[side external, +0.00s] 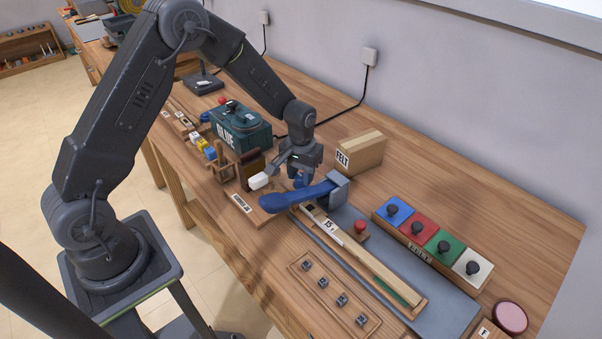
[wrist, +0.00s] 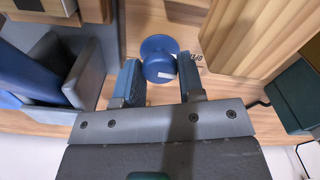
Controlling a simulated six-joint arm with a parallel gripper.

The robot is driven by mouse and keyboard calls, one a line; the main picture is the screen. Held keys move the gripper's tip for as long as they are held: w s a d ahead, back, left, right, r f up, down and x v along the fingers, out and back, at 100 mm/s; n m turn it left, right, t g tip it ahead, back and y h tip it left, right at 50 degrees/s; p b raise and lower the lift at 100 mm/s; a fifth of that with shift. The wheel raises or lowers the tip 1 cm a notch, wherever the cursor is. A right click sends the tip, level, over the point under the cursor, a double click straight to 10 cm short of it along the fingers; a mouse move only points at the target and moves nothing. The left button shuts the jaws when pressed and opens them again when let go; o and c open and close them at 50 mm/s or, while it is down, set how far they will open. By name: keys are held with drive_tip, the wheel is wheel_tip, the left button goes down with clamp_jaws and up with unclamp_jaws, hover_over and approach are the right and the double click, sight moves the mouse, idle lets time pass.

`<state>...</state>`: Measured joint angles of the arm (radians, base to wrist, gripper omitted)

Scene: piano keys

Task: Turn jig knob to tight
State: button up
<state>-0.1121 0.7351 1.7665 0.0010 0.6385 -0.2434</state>
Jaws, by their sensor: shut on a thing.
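A round blue jig knob (wrist: 158,58) with a small white mark on its side stands between my fingers in the wrist view. In the side view only a little blue of it shows below my gripper (side external: 298,174). My gripper (wrist: 161,84) is shut on the knob, one finger on each side. A small printed label (wrist: 197,64) lies right of the knob, too oblique to read. A long blue lever (side external: 292,199) runs from a grey block (side external: 338,187) just in front of my gripper; both also show at the left of the wrist view.
A FELT box (side external: 361,152) stands right of my gripper, a dark GLUE box (side external: 240,128) behind left. A wooden key (side external: 360,247) labelled 15 lies in front. Several coloured blocks with black knobs (side external: 432,237) sit at right. The back right of the bench is clear.

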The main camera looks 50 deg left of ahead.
sight(301, 176)
drive_tip(key=m, duration=0.4)
drive_tip(key=shift+m, duration=2.3)
drive_tip(key=o, duration=0.9)
wheel_tip(301, 176, up, 14)
drive_tip(key=shift+f, duration=0.1)
